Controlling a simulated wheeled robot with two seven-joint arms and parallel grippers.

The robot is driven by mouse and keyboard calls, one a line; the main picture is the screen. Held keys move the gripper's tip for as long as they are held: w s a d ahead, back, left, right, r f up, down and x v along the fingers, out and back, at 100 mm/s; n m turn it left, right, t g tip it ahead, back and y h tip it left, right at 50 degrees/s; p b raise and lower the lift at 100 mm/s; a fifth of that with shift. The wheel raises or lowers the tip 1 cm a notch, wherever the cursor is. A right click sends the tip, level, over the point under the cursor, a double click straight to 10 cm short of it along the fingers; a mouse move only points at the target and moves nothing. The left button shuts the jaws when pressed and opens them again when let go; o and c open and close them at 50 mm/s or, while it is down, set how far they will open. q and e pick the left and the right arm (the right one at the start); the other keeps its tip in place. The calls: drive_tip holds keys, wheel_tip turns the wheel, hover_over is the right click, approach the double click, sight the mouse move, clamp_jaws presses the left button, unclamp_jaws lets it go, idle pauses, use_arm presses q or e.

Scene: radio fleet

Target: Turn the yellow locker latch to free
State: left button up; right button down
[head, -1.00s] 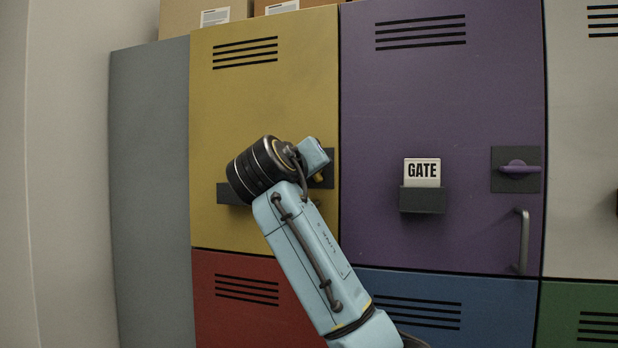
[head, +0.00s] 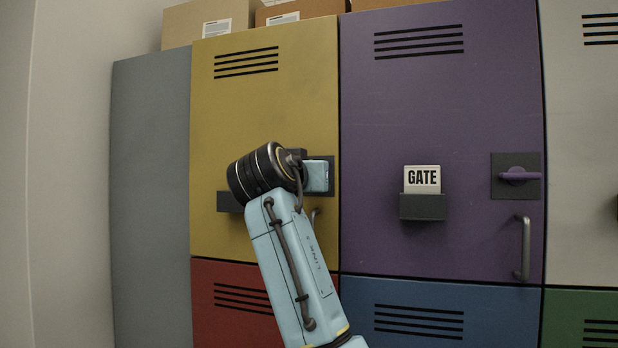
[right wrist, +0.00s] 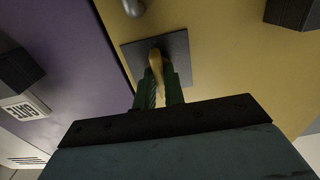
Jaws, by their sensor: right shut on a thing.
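The yellow locker (head: 265,110) is closed, left of the purple one. Its latch sits on a dark square plate (head: 331,189) at the door's right edge; in the head view the knob is hidden behind my right gripper (head: 316,176). In the right wrist view the yellow latch knob (right wrist: 156,62) stands out from its dark plate (right wrist: 178,48). The green ridged fingers of my right gripper (right wrist: 158,85) are shut on the knob, one on each side. The knob lies roughly upright in that view, slightly tilted. My left gripper is not in view.
A grey pull handle (head: 315,216) sits below the latch, and a dark card holder (head: 229,202) is left of it. The purple locker (head: 440,110) has a GATE card (head: 422,179), a purple latch (head: 518,176) and a handle (head: 525,248). Boxes (head: 208,22) stand on top.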

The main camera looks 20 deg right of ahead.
idle(0.4)
drive_tip(key=c, duration=1.5)
unclamp_jaws()
drive_tip(key=shift+a, duration=0.1)
drive_tip(key=shift+b+v, duration=1.9)
drive_tip(key=shift+v, duration=4.75)
